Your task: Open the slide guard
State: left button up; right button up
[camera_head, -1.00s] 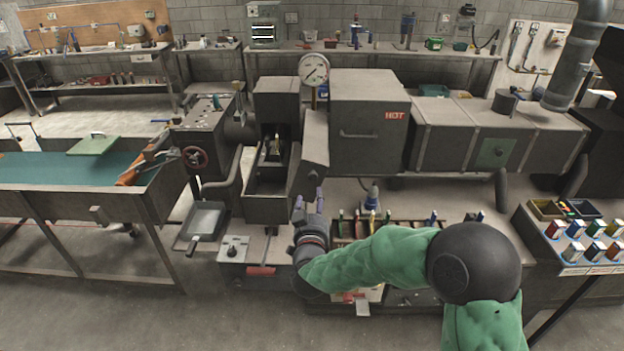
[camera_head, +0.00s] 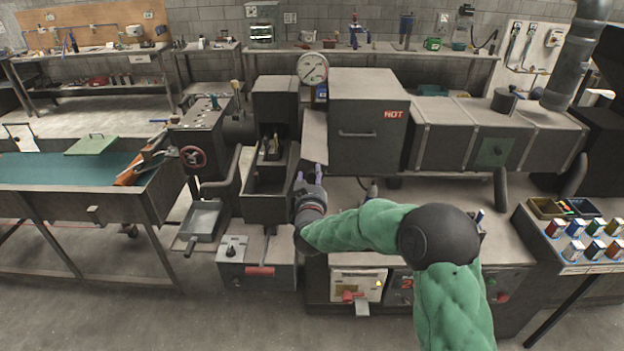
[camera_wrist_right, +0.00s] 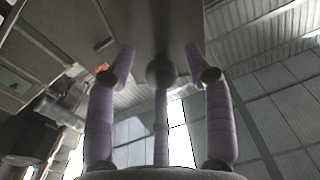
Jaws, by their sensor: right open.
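A flat grey plate (camera_head: 315,137), which looks like the slide guard, stands upright between the open-topped grey trough and the large HOT box in the head view. My right gripper (camera_head: 308,180) is at its lower end, fingers pointing up and away. The gripper is open. My left gripper is not in view.
The HOT box (camera_head: 366,125) is right of the plate, with a dial gauge (camera_head: 312,68) above. The trough (camera_head: 268,205) is close on the left. A control box with a red handle (camera_head: 260,271) stands below. My green-sleeved right arm covers part of the bench.

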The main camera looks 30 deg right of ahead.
aim_at(302, 165)
jog(key=shift+c, duration=0.2)
grip_shut()
jog(key=shift+a, duration=0.1)
jog(key=a+r+n+p, duration=0.1)
jog(key=w+a+r+n+p, duration=0.1)
jog(key=p, duration=0.1)
jog(key=shift+w+a+n, duration=0.15)
jog(key=shift+w+n, duration=0.05)
jog(key=shift+n, duration=0.2)
jog(key=shift+w+a+r+n+p, duration=0.2)
jog(key=shift+w+a+n+p, duration=0.25)
jog(key=shift+a+n+p, duration=0.35)
jog(key=shift+d, duration=0.1)
